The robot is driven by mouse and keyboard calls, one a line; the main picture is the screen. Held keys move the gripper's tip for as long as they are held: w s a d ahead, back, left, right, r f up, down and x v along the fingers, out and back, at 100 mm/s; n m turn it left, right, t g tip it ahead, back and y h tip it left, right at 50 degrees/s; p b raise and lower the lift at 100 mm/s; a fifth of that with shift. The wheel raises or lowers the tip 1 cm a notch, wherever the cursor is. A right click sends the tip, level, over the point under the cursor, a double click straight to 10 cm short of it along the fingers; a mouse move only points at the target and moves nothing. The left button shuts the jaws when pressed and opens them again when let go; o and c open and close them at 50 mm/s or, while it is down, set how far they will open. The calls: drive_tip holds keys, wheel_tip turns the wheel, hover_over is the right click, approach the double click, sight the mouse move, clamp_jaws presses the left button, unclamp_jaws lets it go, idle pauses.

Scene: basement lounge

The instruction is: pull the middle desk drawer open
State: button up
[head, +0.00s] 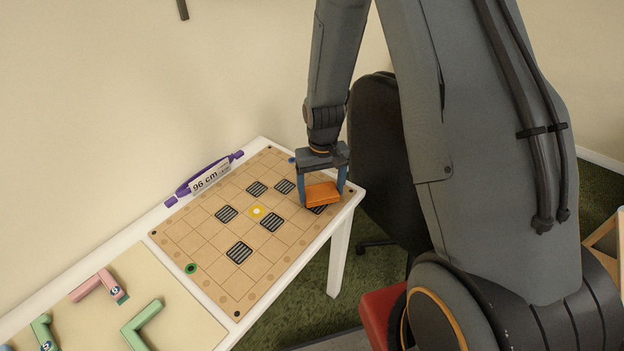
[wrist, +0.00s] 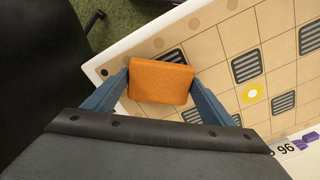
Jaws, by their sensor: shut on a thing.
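No desk drawer shows in either view. My gripper (head: 322,196) is shut on an orange block (head: 323,191), one blue finger on each side of it. The block is over the right end of a tan gridded board (head: 190,232) on a white table (head: 345,207). I cannot tell whether the block touches the board. In the wrist view the orange block (wrist: 160,82) sits between the fingertips of my gripper (wrist: 161,80), near the board's corner. It partly hides a dark striped tile beneath.
Several dark striped tiles (head: 239,252) and a yellow tile (head: 258,211) lie on the board. A purple "96 cm" strip (head: 205,178) is along the wall side. Pink (head: 97,285) and green (head: 142,322) L-shaped pieces lie at lower left. A black chair (head: 378,150) stands beside the table's right end.

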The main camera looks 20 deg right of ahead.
drive_tip(key=w+r+m+b, duration=0.3)
drive_tip(key=m, duration=0.1)
drive_tip(key=shift+w+a+r, duration=0.25)
drive_tip(key=shift+w+r+m+b, duration=0.25)
drive_tip(key=shift+r+m+b, duration=0.75)
drive_tip(key=shift+r+m, duration=0.6)
drive_tip(key=shift+w+r+m+b, duration=0.2)
drive_tip(key=shift+r+m+b, duration=0.95)
drive_tip(key=shift+m, duration=0.65)
drive_tip(key=shift+r, duration=0.15)
drive_tip(key=shift+s+f+p, duration=0.1)
drive_tip(key=shift+f+p, duration=1.1)
drive_tip(key=shift+f, duration=3.65)
drive_tip(key=shift+f, duration=0.25)
drive_tip(key=o, duration=1)
drive_tip(key=shift+b, duration=0.3)
